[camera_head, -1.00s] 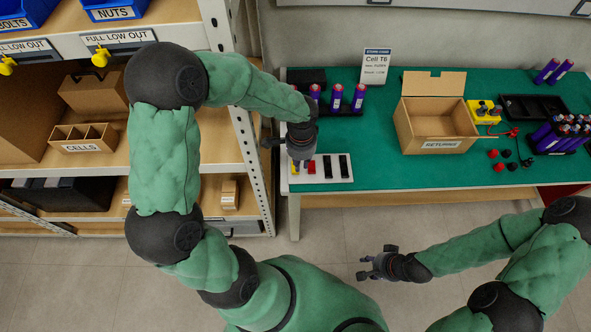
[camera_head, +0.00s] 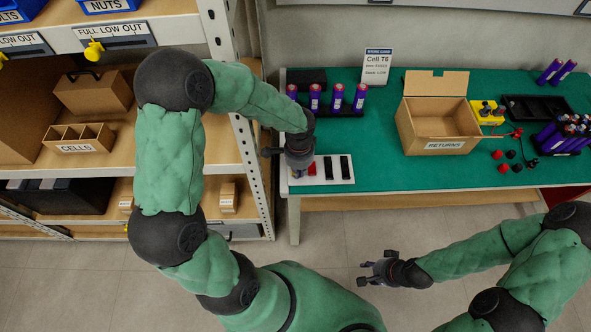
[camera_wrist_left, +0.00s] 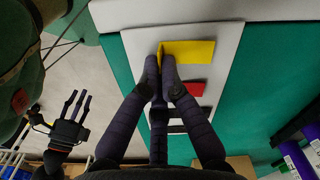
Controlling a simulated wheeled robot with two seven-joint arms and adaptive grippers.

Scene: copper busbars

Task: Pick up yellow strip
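The yellow strip (camera_wrist_left: 190,51) lies on the white tray (camera_wrist_left: 200,29) in the left wrist view, with a raised yellow part at its left end. My left gripper (camera_wrist_left: 161,66) has its fingertips nearly together around that raised part, with yellow showing between them. In the head view my left gripper (camera_head: 298,165) is over the left end of the tray and hides the yellow strip. My right gripper (camera_head: 372,270) is open and empty, in front of the table over the floor.
A red strip (camera_wrist_left: 194,89) and black strips (camera_head: 345,167) lie beside the yellow one. Purple cells (camera_head: 337,97) stand behind the tray. A returns box (camera_head: 437,128), a yellow device (camera_head: 484,113) and more cells are to the right. A shelf rack (camera_head: 250,165) stands close on the left.

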